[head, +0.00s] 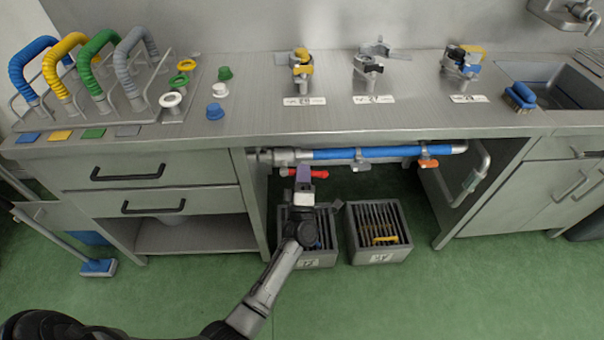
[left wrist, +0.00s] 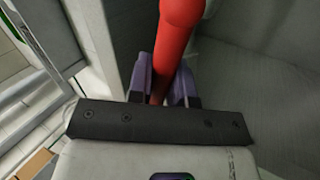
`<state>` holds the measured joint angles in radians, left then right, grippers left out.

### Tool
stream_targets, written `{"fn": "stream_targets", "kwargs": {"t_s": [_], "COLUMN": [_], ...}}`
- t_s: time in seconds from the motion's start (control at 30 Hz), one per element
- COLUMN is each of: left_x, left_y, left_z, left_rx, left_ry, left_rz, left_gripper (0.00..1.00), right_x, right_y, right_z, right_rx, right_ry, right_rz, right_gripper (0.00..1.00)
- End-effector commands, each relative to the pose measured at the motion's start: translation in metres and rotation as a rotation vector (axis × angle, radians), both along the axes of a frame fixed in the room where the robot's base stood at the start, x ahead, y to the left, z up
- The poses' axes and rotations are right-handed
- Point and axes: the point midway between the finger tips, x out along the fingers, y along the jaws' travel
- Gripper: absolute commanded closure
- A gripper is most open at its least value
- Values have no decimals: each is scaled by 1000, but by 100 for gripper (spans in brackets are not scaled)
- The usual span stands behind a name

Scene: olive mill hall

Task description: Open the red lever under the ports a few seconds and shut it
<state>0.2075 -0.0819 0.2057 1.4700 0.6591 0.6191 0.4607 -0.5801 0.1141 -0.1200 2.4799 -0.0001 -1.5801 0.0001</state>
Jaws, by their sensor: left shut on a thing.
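The red lever (head: 319,174) is under the counter, below the left end of the blue pipe (head: 335,154). It lies roughly level across the head view, with red showing on both sides of my fingers. My left gripper (head: 304,173) reaches up to it from below and hides its middle. In the left wrist view the red lever (left wrist: 178,30) runs between the purple fingertips of my left gripper (left wrist: 165,85), which are shut on it. My right gripper is not in view.
Two grey slotted crates stand on the floor below the pipe, one behind my left arm and one to the right (head: 378,232). An orange lever (head: 428,163) hangs from the pipe. Ports (head: 367,68) stand on the counter (head: 250,120) above. Drawers (head: 150,185) are at left.

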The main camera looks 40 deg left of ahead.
Motion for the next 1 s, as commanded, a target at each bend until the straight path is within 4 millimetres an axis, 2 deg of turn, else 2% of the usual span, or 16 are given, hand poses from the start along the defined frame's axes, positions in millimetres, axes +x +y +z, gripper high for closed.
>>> {"fn": "stream_targets", "kwargs": {"t_s": [0.37, 0.4, 0.63, 1.0], "left_x": [0, 0, 0, -4], "left_y": [0, 0, 0, -4], "left_z": [0, 0, 0, -3], "left_rx": [-5, -5, -3, -3], "left_ry": [-3, -3, -3, -1], "left_rz": [-1, -1, 0, -1], "left_gripper": [100, 79, 57, 55], "right_x": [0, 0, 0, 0], "right_y": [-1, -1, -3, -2], "right_z": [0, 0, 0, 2], "right_rx": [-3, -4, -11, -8], "right_ry": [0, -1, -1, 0], "right_rz": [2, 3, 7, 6], "right_gripper": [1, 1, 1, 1]}}
